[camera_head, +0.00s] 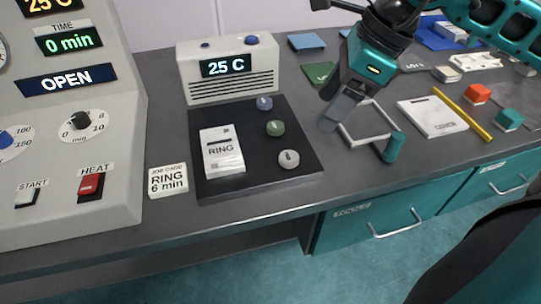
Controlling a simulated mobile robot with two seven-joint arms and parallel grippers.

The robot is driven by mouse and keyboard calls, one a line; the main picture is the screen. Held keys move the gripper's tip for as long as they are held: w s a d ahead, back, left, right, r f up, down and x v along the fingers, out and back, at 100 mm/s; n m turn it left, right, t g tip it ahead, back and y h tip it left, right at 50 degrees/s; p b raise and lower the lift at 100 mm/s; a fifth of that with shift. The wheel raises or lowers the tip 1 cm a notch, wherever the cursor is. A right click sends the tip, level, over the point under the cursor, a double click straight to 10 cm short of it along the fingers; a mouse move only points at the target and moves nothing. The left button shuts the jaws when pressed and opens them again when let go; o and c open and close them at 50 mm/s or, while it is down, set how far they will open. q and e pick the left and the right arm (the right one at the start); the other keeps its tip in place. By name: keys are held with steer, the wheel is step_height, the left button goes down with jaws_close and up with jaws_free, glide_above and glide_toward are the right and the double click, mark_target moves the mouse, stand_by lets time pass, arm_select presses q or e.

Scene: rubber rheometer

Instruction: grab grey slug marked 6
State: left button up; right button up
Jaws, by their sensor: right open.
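Three small round slugs stand in a row on the right part of a dark mat (215,188). The nearest is light grey (289,158), with a dark mark on top too small to read. A dark green slug (275,128) is in the middle and a blue-grey slug (264,103) is farthest. My right gripper (332,112) is open and empty, pointing down and to the left. In the picture it is to the right of the slugs and apart from them, beside a pale square frame (366,103). My left gripper is out of view.
A white block labelled RING (222,158) lies on the mat, left of the slugs. The frame's teal handle (393,147) is at the front right. A COVER block (440,117), yellow rod (462,114), red cube (477,94) and teal cube (508,119) are farther right. A 25 C unit (230,88) stands behind.

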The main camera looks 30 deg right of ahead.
mark_target(293, 156)
steer(key=x, duration=1.2)
steer(key=shift+s+f, duration=0.15)
steer(key=shift+f, duration=0.2)
steer(key=shift+c, duration=0.5)
steer(key=c, duration=1)
